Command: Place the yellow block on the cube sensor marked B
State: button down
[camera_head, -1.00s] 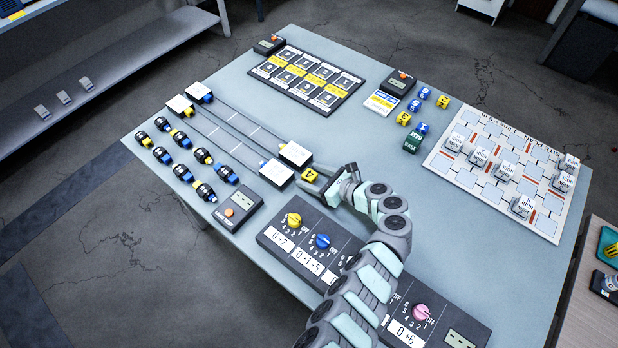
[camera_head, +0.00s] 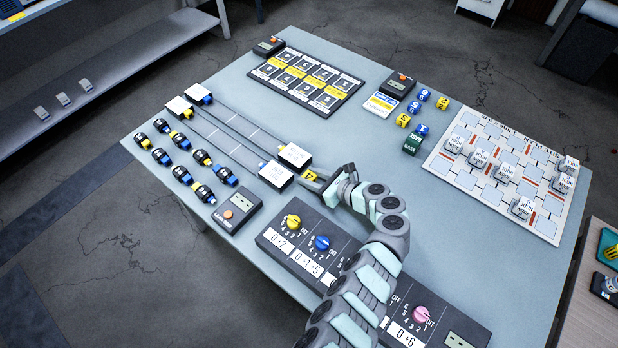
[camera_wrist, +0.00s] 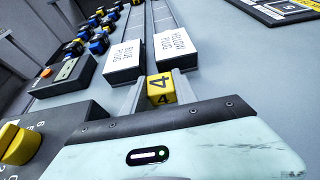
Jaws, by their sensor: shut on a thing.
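The yellow block (camera_head: 309,175) with a black 4 sits on the table beside the white-topped plug boxes. In the wrist view the block (camera_wrist: 161,88) is between my two fingers. My gripper (camera_head: 311,181) is shut on it, and it also shows in the wrist view (camera_wrist: 160,96). The fingers hide the block's sides, and I cannot tell whether it is clear of the table.
White boxes marked yellow plug (camera_wrist: 173,48) and blue plug (camera_wrist: 125,62) are close ahead of my fingers. A dial panel (camera_head: 310,250) lies in front. Small blue and yellow cubes (camera_head: 403,120) and a dark green block (camera_head: 412,145) lie further back.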

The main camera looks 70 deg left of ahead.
aim_at(311, 177)
jog(key=shift+r, duration=0.1)
notch_tip(311, 177, up, 20)
jog(key=p, duration=0.5)
jog(key=w+d+r+m+t, duration=0.2)
jog(key=w+d+m+t, duration=0.45)
jog(key=w+d, duration=0.5)
jog(key=w+d+r+m+t, duration=0.1)
jog(key=w+d+m+t, duration=0.6)
jog(key=w, duration=0.8)
jog(key=w+d+r+m+t+h, duration=0.2)
jog(key=w+d+m+t+h, duration=0.1)
jog(key=d, duration=0.6)
jog(key=w+d+r+m+t+h, duration=0.2)
jog(key=w+d+r+h, duration=0.1)
jog(key=d, duration=0.7)
jog(key=s+d+r+m+t+h+p, duration=0.1)
jog(key=d+r+m+h, duration=0.15)
jog(key=d, duration=0.55)
jog(key=s+d+r+m+h, duration=0.1)
jog(key=d+m+h, duration=0.2)
jog(key=d, duration=0.4)
jog(key=f+p+v, duration=0.1)
jog(key=p+v, duration=1.7)
jog(key=p, duration=0.6)
jog(key=shift+s+f+p, duration=0.25)
jog(key=shift+s+p, duration=0.1)
jog(key=shift+s, duration=0.1)
